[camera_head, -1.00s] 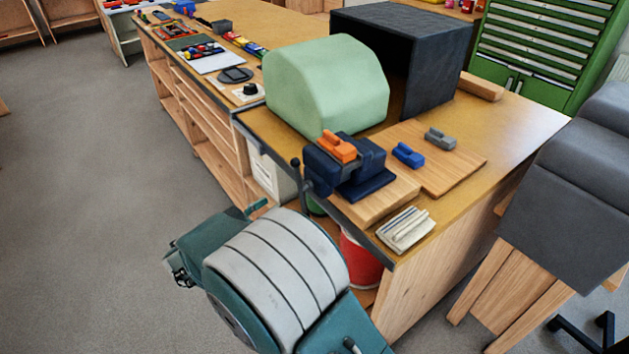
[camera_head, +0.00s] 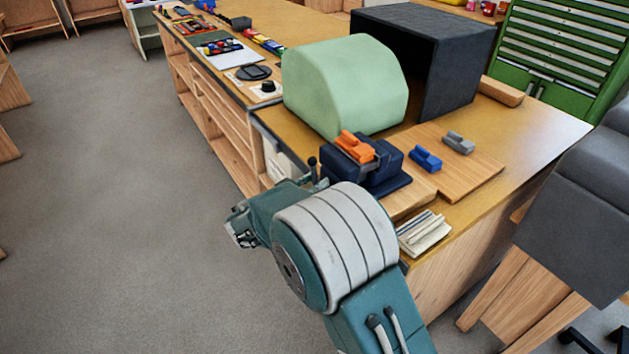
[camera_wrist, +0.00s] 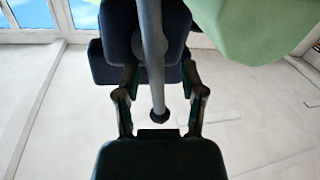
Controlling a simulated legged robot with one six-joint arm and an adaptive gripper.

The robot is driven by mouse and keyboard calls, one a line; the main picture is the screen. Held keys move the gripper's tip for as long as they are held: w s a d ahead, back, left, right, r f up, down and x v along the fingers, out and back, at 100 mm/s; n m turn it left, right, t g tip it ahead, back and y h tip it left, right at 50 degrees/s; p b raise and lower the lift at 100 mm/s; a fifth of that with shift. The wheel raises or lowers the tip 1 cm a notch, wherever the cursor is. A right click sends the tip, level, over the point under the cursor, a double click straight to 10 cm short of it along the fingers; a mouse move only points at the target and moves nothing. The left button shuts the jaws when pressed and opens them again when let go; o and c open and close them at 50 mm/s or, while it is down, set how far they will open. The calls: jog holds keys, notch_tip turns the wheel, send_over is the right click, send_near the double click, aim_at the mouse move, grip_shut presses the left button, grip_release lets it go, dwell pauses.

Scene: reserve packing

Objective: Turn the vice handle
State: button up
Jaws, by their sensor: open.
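The dark blue vice (camera_head: 378,165) stands at the near edge of the workbench, with an orange block (camera_head: 355,146) at its jaws. Its upright grey handle, with a dark knob (camera_head: 312,162) on top, shows just left of the vice body. In the wrist view the handle bar (camera_wrist: 153,60) runs down from the vice body (camera_wrist: 118,22), and its end knob (camera_wrist: 159,115) lies between the fingers. My gripper (camera_wrist: 162,98) is open, one finger on each side of the bar, with gaps on both sides. In the head view my arm hides most of the gripper.
A pale green rounded block (camera_head: 345,85) and a dark open box (camera_head: 425,60) stand behind the vice. Small blue (camera_head: 426,158) and grey (camera_head: 458,142) blocks lie on a wooden board. A striped pad (camera_head: 424,230) lies at the bench corner. Open floor (camera_head: 120,200) is at left.

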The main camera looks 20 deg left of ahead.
grip_shut()
jog(key=shift+d, duration=0.1)
jog(key=shift+s+d+m+h, duration=0.15)
jog(key=shift+m, duration=0.9)
jog(key=shift+s+d+m+h, duration=0.15)
jog(key=shift+m, duration=0.9)
grip_release()
jog(key=shift+a+f, duration=0.1)
jog(key=shift+a, duration=0.1)
jog(key=shift+s, duration=0.1)
